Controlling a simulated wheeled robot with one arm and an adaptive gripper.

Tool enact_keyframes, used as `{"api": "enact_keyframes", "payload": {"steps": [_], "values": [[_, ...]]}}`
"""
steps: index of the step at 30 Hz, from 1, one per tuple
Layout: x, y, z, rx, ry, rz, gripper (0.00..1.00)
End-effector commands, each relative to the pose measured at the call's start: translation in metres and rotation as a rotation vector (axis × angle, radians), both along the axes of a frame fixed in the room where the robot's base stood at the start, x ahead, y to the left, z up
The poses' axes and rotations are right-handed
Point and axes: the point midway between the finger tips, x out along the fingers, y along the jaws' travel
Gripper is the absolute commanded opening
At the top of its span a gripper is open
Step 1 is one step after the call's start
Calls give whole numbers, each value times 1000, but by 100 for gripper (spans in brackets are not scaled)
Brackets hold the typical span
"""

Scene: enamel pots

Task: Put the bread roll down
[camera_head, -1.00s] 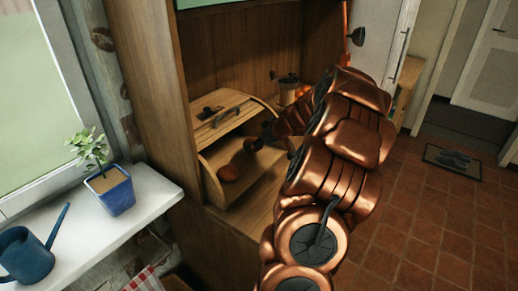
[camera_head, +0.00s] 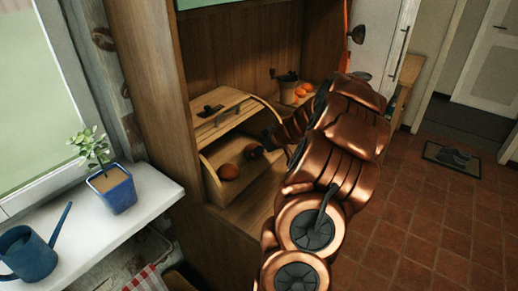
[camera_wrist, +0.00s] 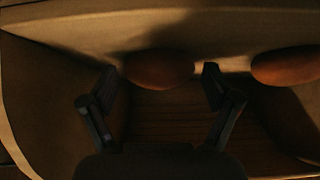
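The wooden bread box (camera_head: 259,182) stands on the cabinet counter with its front open. Two brown bread rolls lie inside: one at the left (camera_head: 229,171), the other (camera_head: 252,151) farther back and to the right, partly hidden by my gripper (camera_head: 267,142). In the wrist view my gripper (camera_wrist: 160,80) is open, its two dark fingers spread. One roll (camera_wrist: 158,68) lies just ahead between the fingertips, with small gaps showing at both sides. The second roll (camera_wrist: 289,65) is off to the right, outside the fingers.
The bread box's side walls and roof lie close around my gripper. A windowsill at the left holds a blue plant pot (camera_head: 113,190) and a blue watering can (camera_head: 28,252).

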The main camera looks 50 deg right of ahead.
Motion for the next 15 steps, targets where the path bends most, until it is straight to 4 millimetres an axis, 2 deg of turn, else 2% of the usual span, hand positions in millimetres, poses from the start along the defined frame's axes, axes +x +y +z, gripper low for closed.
{"api": "enact_keyframes", "payload": {"steps": [15], "values": [[0,0,4,0,0,0,99]]}}
